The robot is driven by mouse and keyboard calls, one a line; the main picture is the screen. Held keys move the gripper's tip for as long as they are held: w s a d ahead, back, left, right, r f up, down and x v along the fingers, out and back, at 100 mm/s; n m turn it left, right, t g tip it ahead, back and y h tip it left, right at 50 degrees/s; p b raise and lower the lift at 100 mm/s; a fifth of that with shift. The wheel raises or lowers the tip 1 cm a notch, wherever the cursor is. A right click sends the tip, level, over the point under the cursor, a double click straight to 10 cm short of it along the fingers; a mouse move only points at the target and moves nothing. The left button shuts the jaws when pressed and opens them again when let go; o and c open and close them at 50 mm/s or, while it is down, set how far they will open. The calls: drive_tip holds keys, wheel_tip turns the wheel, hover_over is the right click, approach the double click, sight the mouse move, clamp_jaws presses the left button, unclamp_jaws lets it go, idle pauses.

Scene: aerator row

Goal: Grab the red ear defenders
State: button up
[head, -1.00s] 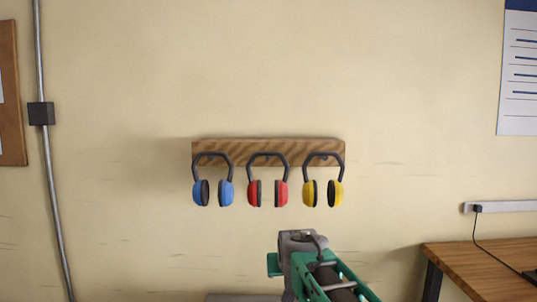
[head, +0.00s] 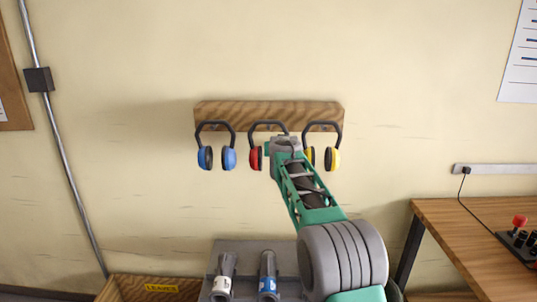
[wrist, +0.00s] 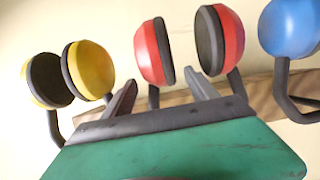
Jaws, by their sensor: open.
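The red ear defenders (head: 255,158) hang in the middle of the wooden wall rack (head: 230,109), between a blue pair (head: 229,159) and a yellow pair (head: 333,159). In the head view my gripper (head: 285,145) covers most of their right cup. In the wrist view, which looks turned over, both red cups (wrist: 154,52) show just ahead of my gripper (wrist: 160,77). Its two fingers are apart and empty, pointing towards the red pair. I cannot tell whether either finger touches it. The yellow pair (wrist: 88,70) and blue pair (wrist: 290,27) flank it there.
A wooden table (head: 450,220) with a red-knobbed control box (head: 520,240) stands at the right. A conduit (head: 62,160) runs down the left wall.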

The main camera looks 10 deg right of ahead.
drive_tip(key=shift+c, duration=0.6)
drive_tip(key=shift+r, duration=0.1)
clamp_jaws()
